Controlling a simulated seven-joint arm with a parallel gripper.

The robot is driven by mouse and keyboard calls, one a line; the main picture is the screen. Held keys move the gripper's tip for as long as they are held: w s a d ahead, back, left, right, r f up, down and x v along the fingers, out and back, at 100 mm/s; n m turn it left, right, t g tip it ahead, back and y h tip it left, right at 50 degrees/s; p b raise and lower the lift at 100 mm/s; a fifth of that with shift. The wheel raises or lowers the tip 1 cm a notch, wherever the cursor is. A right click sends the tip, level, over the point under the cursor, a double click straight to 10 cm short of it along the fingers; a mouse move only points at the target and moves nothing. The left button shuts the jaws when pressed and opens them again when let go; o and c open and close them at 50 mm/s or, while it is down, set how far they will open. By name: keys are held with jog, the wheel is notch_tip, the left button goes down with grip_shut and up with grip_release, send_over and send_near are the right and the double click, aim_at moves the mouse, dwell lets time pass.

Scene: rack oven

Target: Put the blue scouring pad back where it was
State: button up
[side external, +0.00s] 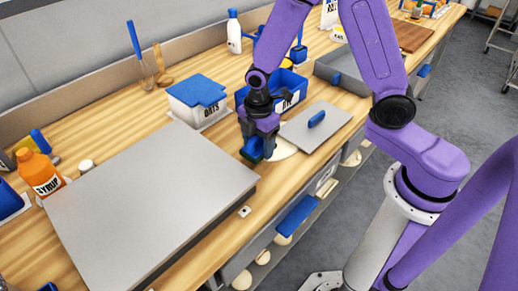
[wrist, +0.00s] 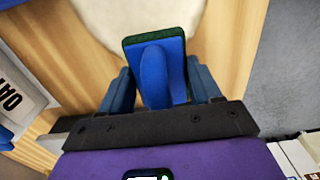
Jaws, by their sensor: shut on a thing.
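The blue scouring pad (wrist: 153,72) has a blue grip on top and a dark green edge. My gripper (wrist: 161,88) is shut on it, with a blue-grey finger on each side of the grip. In the side external view my gripper (side external: 259,137) points down with the pad (side external: 252,150) below its fingers, close over the wooden counter. A pale flat round thing (side external: 283,149) lies beside and partly behind the pad; it also shows at the top of the wrist view (wrist: 135,12). I cannot tell whether the pad touches the counter.
A large grey metal box top (side external: 150,195) stands to the left. Behind are a white OATS bin with blue lid (side external: 199,94) and a blue labelled bin (side external: 290,90). A grey lid with blue handle (side external: 335,117) lies to the right. The counter's front edge is close.

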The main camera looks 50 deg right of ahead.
aim_at(260, 153)
jog(key=shift+s+f, duration=0.1)
jog(key=shift+f, duration=1.05)
jog(key=shift+f, duration=0.3)
jog(key=o, duration=1)
jog(key=shift+f, duration=0.15)
jog(key=shift+s, duration=0.15)
jog(key=r, duration=1.1)
jog(key=shift+w+r, duration=0.2)
jog(key=shift+r, duration=0.1)
jog(key=shift+s+r, duration=0.1)
jog(key=shift+r, duration=0.6)
